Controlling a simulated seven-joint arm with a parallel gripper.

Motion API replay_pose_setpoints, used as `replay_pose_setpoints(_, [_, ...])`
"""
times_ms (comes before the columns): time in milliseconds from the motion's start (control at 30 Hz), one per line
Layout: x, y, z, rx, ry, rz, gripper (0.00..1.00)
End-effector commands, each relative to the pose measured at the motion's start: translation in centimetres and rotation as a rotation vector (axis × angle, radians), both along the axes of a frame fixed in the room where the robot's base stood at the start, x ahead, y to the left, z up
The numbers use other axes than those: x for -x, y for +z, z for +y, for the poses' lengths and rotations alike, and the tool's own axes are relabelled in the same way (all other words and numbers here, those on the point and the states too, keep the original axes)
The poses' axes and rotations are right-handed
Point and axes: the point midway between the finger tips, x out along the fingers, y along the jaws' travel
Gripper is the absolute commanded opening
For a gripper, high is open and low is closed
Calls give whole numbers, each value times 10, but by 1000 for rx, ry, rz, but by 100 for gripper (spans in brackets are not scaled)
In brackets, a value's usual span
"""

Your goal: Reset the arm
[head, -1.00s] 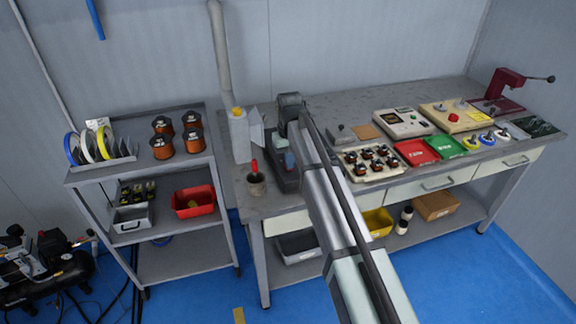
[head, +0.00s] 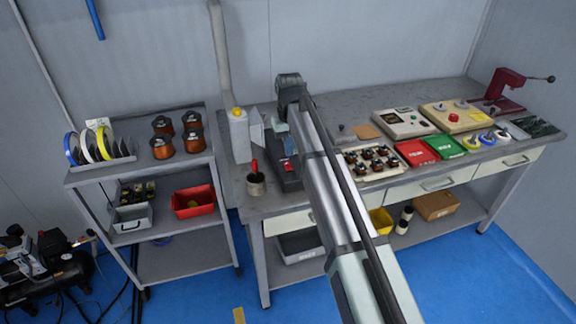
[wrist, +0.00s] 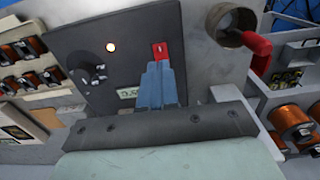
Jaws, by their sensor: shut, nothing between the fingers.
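My gripper (wrist: 158,68) is shut, with nothing between its blue-grey fingers. In the wrist view its tips lie over the dark face of the coil winder (wrist: 88,48), just below a red switch (wrist: 160,50). In the head view, the gripper (head: 281,127) is above the back of the winder (head: 286,180), apart from the red switch. My arm hides part of the bench behind it.
A tray of coils (head: 370,162), red and green bins and a control box (head: 403,122) lie to the right. A cart (head: 90,178) with copper spools stands at left. The back of the bench is fairly clear.

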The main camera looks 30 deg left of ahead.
Motion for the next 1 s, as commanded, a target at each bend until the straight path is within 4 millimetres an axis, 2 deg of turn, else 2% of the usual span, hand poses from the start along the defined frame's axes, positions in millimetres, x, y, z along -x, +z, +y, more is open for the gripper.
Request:
replay_pose_setpoints(233, [0, 14, 0, -1, 0, -1, 0])
replay_pose_setpoints(767, [-4, 14, -2, -6, -1, -4, 0])
replay_pose_setpoints(867, [-20, 11, -10, -30, -4, -25, 0])
replay_pose_setpoints(967, [-52, 7, -28, -80, -9, -71, 0])
replay_pose_setpoints(1000, [-69, 6, -37, -104, -10, -97, 0])
